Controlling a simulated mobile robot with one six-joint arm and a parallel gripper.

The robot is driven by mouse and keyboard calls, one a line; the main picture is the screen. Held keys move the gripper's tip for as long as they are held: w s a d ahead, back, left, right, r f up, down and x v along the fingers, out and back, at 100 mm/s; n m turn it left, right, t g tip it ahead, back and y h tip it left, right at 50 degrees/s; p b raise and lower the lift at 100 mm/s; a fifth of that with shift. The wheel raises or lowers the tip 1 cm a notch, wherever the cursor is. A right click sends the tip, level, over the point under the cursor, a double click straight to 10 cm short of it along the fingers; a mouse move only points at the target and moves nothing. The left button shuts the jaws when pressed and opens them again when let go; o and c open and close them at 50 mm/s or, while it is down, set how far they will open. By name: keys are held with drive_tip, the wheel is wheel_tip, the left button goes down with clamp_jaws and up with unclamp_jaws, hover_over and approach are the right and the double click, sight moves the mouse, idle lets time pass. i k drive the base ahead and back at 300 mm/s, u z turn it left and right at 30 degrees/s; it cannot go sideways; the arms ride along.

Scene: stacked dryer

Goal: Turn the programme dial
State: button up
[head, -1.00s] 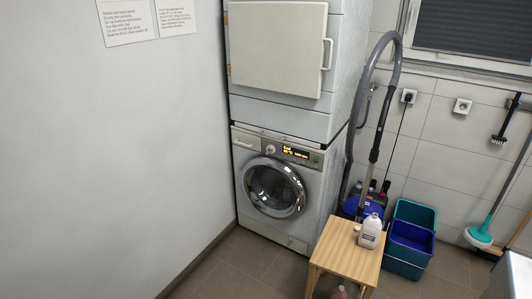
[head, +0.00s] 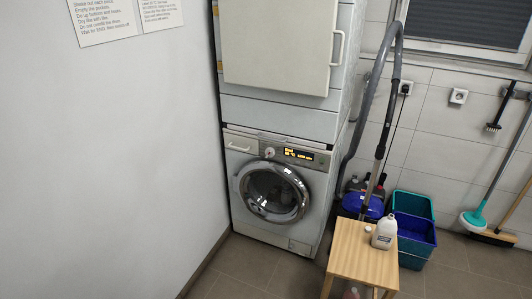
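A front-loading washing machine (head: 240,200) stands on the floor with a dryer (head: 278,45) stacked on top of it. The programme dial (head: 269,153) is a small round knob on the washer's control panel, just left of a lit display (head: 299,154) with yellow text. The dial's exact setting is too small to read. The washer's round door (head: 273,192) is shut. The dryer's door is a pale square panel with a handle on its right. My gripper is not in view.
A wooden stool (head: 362,258) with a white bottle (head: 384,232) stands right of the washer. Behind it are a vacuum hose (head: 391,95) and teal and blue bins (head: 413,243). A white wall (head: 105,160) closes the left side. Floor in front of the washer is clear.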

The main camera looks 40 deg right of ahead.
sight(270, 152)
drive_tip(key=z, duration=0.1)
drive_tip(key=i, duration=0.85)
drive_tip(key=u, duration=0.2)
